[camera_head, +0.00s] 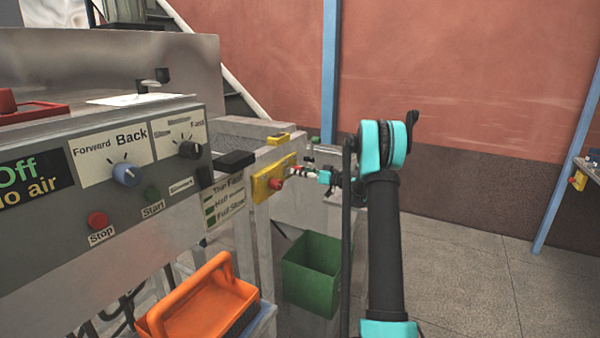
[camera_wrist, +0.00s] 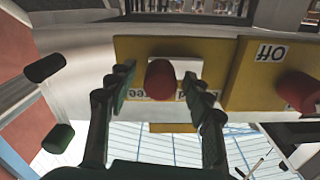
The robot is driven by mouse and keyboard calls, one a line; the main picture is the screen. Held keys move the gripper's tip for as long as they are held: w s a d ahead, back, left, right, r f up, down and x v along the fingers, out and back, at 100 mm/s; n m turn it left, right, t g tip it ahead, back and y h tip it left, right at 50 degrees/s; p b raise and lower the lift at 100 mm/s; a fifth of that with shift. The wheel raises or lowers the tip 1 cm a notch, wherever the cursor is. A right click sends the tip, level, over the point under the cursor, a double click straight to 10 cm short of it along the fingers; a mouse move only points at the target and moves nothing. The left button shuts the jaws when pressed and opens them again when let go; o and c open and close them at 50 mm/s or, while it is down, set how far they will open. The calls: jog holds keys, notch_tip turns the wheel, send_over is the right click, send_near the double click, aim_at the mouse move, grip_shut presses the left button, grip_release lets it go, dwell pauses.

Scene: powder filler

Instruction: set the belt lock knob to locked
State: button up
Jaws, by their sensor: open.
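In the wrist view a red knob (camera_wrist: 160,80) stands on a yellow plate (camera_wrist: 205,50), over a white label whose lettering is mostly hidden; I take it for the belt lock knob. My gripper (camera_wrist: 158,84) is open, with one finger on each side of this knob. Gaps show between the knob and both fingers. The knob's setting cannot be read. In the head view my gripper (camera_head: 302,172) is small, at the yellow box (camera_head: 263,187) on the machine's end, and the knob between the fingers cannot be made out.
A second red knob (camera_wrist: 298,90) on a yellow box with an upside-down "Off" label (camera_wrist: 270,51) is close on the right. Two dark knobs (camera_wrist: 45,67) are at left. A control panel (camera_head: 110,190), orange basket (camera_head: 205,300) and green bin (camera_head: 312,270) are nearby.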

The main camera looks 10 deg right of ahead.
aim_at(287, 172)
jog(key=shift+a, duration=0.1)
jog(key=shift+c, duration=0.6)
grip_shut()
jog(key=shift+s+a, duration=0.65)
jog(key=shift+s, duration=0.25)
jog(key=shift+s+a, duration=0.65)
jog(key=shift+s, duration=0.25)
jog(key=shift+o, duration=0.6)
grip_release()
jog(key=shift+s+d, duration=0.25)
jog(key=shift+d, duration=0.2)
jog(key=v, duration=1.1)
